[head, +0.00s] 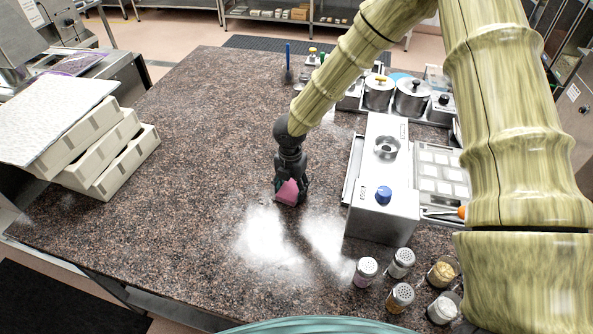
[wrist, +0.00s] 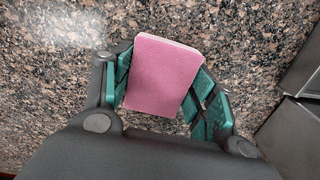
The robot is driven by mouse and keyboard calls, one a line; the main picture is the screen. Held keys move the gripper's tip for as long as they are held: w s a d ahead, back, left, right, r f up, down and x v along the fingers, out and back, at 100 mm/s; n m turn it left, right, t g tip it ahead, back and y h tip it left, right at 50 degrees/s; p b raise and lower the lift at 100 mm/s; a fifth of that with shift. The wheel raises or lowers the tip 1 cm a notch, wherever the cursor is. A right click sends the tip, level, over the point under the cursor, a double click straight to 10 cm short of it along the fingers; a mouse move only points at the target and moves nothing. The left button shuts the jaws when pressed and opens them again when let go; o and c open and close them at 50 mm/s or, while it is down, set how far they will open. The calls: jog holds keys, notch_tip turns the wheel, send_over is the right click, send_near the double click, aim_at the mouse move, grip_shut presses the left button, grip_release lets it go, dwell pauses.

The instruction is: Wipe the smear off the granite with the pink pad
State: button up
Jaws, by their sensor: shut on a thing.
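My gripper (head: 290,188) is shut on the pink pad (head: 287,192) above the brown speckled granite (head: 190,170). In the wrist view the pink pad (wrist: 162,72) sits between the green-lined fingers (wrist: 163,92), tilted a little. Whether its lower edge touches the granite I cannot tell. A whitish hazy patch (wrist: 68,24) lies on the granite at upper left in the wrist view. The head view shows two pale patches in front of my gripper, a left one (head: 268,240) and a right one (head: 326,240). I cannot tell smear from glare there.
A steel box with a blue knob (head: 383,196) stands close to the right of my gripper. Shaker jars (head: 365,271) stand at the front right, pots (head: 411,98) at the back right. Cream trays (head: 100,150) are stacked at the left edge. The granite's left and middle are clear.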

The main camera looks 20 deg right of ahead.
aim_at(293, 188)
jog(key=shift+s+r+p, duration=0.15)
jog(key=shift+r+p, duration=0.2)
jog(key=shift+p, duration=0.05)
notch_tip(293, 188, up, 2)
jog(key=shift+r, duration=0.1)
jog(key=r+p, duration=0.2)
jog(key=shift+d+r+p, duration=0.2)
jog(key=shift+r+p, duration=0.1)
jog(key=shift+r, duration=0.05)
jog(key=shift+r+p, duration=0.85)
jog(key=shift+r, duration=0.45)
jog(key=shift+a, duration=0.1)
